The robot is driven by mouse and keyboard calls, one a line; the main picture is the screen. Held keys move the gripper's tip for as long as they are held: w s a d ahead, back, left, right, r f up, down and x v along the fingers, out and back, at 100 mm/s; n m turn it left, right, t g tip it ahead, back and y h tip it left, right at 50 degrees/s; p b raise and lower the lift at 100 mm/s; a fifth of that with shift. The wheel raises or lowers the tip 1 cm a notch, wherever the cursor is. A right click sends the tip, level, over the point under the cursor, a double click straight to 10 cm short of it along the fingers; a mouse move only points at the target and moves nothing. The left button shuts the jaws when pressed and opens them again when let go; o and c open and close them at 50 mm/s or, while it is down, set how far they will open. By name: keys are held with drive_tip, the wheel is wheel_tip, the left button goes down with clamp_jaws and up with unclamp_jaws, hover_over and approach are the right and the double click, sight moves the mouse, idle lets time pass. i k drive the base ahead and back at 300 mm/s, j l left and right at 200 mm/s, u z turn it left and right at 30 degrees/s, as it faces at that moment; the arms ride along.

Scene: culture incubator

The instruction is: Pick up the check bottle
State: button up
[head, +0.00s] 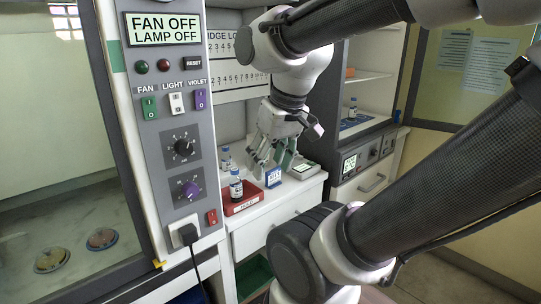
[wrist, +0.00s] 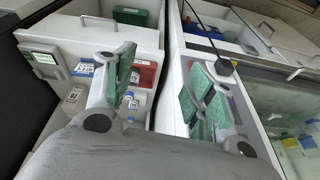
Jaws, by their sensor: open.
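I cannot read the labels to tell which is the check bottle. My gripper (head: 270,158) is open and empty, pointing down above the counter, right of the red tray. In the wrist view my gripper (wrist: 165,78) has its green-padded fingers wide apart, partly hiding the red tray (wrist: 150,74) and small bottles (wrist: 133,108).
A control panel (head: 167,120) borders the counter at left. More bottles (head: 352,108) stand on a shelf at right.

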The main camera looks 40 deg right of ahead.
sight(225, 157)
drive_tip(key=k+l, duration=0.1)
drive_tip(key=l, duration=0.2)
drive_tip(key=k+l, duration=0.15)
drive_tip(key=l, duration=0.2)
drive_tip(key=k+l, duration=0.1)
drive_tip(key=l, duration=0.2)
drive_tip(key=k+l, duration=0.1)
drive_tip(key=l, duration=0.25)
drive_tip(key=u, duration=0.05)
